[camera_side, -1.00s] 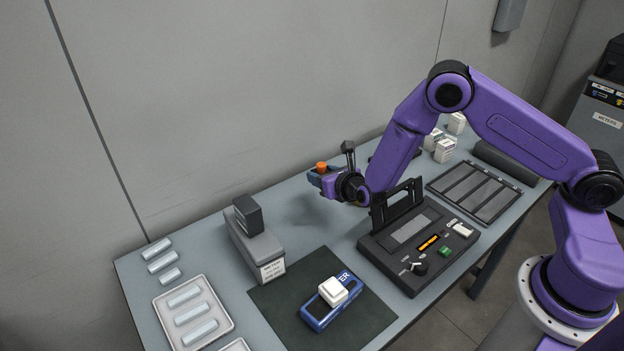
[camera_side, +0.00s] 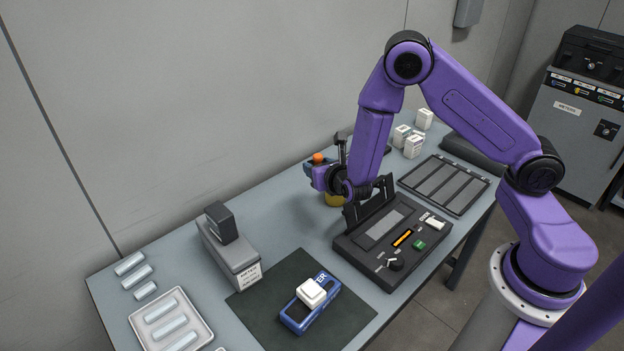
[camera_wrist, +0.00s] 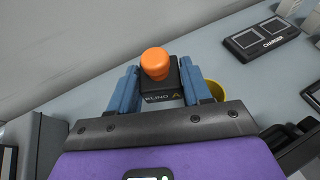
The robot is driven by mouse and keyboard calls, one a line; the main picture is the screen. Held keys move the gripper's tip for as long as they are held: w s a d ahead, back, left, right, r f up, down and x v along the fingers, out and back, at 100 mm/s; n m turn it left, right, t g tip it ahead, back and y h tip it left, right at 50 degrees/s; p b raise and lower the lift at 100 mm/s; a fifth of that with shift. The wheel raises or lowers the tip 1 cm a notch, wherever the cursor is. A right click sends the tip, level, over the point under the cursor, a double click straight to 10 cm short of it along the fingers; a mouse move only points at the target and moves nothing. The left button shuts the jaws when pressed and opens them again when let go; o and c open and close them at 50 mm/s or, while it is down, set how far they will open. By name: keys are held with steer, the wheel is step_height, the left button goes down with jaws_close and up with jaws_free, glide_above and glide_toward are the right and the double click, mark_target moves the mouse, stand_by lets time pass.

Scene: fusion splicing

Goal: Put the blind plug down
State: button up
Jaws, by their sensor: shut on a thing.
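The blind plug (camera_wrist: 159,84) is a black block with an orange knob on top and the word BLIND on its face. My gripper (camera_wrist: 160,92) is shut on it, with a blue finger on each side. In the side view the orange knob (camera_side: 318,158) shows above my gripper (camera_side: 317,171), toward the back of the table behind the splicer. The plug looks upright and held above the table. Its underside is hidden, and its exact height is hard to tell.
A yellow round object (camera_side: 334,200) is close by, partly hidden by my wrist. The black splicer (camera_side: 393,245) with its raised lid is in front. A charger pad (camera_wrist: 262,38) and white boxes (camera_side: 414,146) lie to the right. Grey table is clear left of my gripper.

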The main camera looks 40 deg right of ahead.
steer(key=d+m+h, duration=0.1)
steer(key=w+d+m+g+h, duration=0.1)
steer(key=shift+w+d+h, duration=0.15)
steer(key=shift+d+h, duration=0.05)
steer(key=shift+h, duration=0.1)
steer(key=shift+s+d+m+g+h, duration=1.85)
steer(key=shift+m+g+h, duration=0.85)
steer(key=shift+m+g, duration=0.7)
steer(key=w+f, duration=0.3)
steer(key=w, duration=0.1)
steer(key=w+d+f, duration=0.1)
steer(key=w+f, duration=0.2)
steer(key=w, duration=0.2)
steer(key=w+f, duration=0.3)
steer(key=w, duration=0.1)
steer(key=shift+w+d+f, duration=0.25)
steer(key=shift+w+d, duration=0.05)
steer(key=shift+w, duration=0.05)
steer(key=shift+w+f, duration=0.2)
steer(key=shift+f, duration=1.5)
steer(key=shift+f, duration=0.15)
